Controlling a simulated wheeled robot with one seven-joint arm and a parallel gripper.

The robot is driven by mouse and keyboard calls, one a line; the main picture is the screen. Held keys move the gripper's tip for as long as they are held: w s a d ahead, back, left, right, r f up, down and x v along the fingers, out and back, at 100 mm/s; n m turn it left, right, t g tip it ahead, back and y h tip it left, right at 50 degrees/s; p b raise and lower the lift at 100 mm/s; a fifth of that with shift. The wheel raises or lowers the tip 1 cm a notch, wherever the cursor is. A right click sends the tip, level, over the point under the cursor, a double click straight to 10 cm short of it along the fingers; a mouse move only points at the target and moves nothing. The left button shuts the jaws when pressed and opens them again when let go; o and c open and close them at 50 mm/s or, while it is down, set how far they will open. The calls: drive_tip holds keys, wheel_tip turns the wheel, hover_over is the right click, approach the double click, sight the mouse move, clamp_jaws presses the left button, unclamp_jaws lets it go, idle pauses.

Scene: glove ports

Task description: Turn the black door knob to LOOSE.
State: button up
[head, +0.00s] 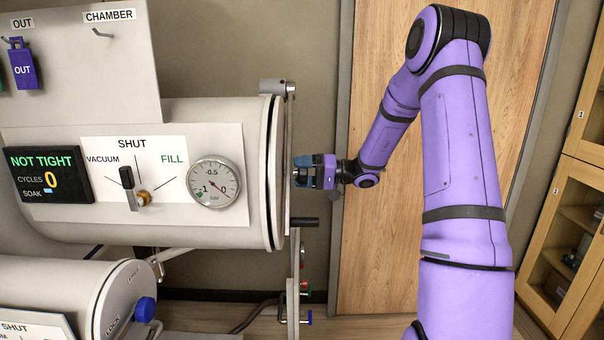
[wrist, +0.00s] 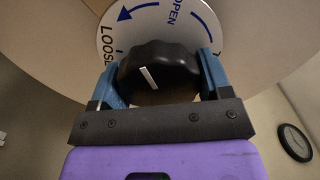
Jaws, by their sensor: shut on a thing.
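The black door knob (wrist: 158,72) sits at the middle of a round white dial plate (wrist: 112,42) in the wrist view. The plate carries blue arrows and the words LOOSE at the left and OPEN near the top. The white mark on the knob points to the upper left, between those two words. My gripper (wrist: 160,80) is shut on the knob, one blue finger on each side. In the head view my gripper (head: 316,171) is at the door on the chamber's right end, and the knob is mostly hidden behind the fingers.
The large chamber (head: 200,120) has a gauge (head: 214,183), a lever (head: 127,180) at SHUT and a display (head: 45,174) reading NOT TIGHT. A black handle (head: 304,222) sticks out below my gripper. A smaller cylinder (head: 75,285) lies lower left. A glass-fronted cabinet (head: 565,220) stands at right.

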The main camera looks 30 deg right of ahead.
drive_tip(key=n, duration=0.5)
drive_tip(key=shift+n, duration=0.3)
drive_tip(key=n, duration=0.5)
drive_tip(key=shift+s+n, duration=0.1)
drive_tip(key=shift+n, duration=0.2)
drive_tip(key=o, duration=0.9)
drive_tip(key=v, duration=1)
drive_tip(key=shift+s+d, duration=0.3)
drive_tip(key=shift+d, duration=0.1)
